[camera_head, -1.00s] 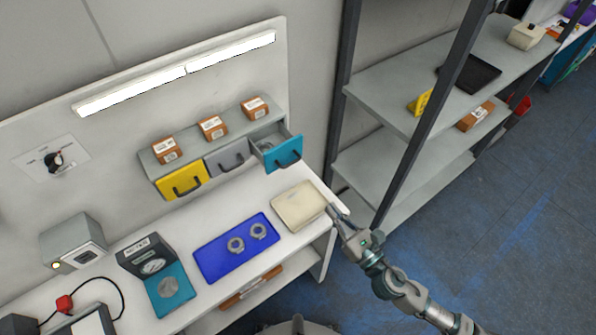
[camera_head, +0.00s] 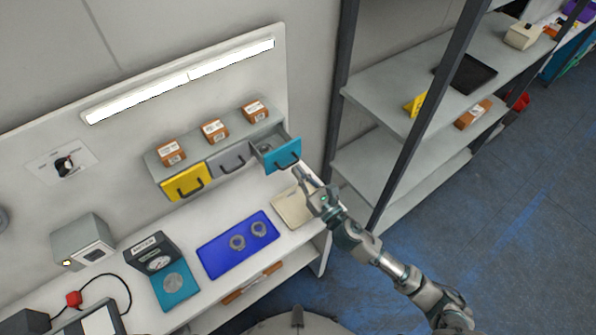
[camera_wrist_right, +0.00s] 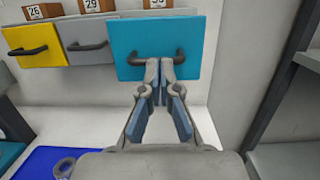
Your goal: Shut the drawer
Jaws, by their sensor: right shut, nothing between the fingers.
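The teal drawer (camera_head: 282,155) at the right end of the drawer row is pulled out, and its open top shows in the head view. In the right wrist view its teal front (camera_wrist_right: 190,40) with a dark handle (camera_wrist_right: 158,57) fills the upper middle. My right gripper (camera_head: 299,172) is just in front of and below that drawer front. In the right wrist view its fingertips (camera_wrist_right: 159,68) are together, empty, and overlap the lower part of the handle; I cannot tell whether they touch. My left gripper is not in view.
The yellow drawer (camera_head: 186,182) and grey drawer (camera_head: 229,159) look shut. Small boxes (camera_head: 214,130) stand on top of the unit. A blue tray (camera_head: 222,258) with metal rings and a beige item (camera_head: 290,208) lie on the bench. A shelf rack (camera_head: 400,110) stands at the right.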

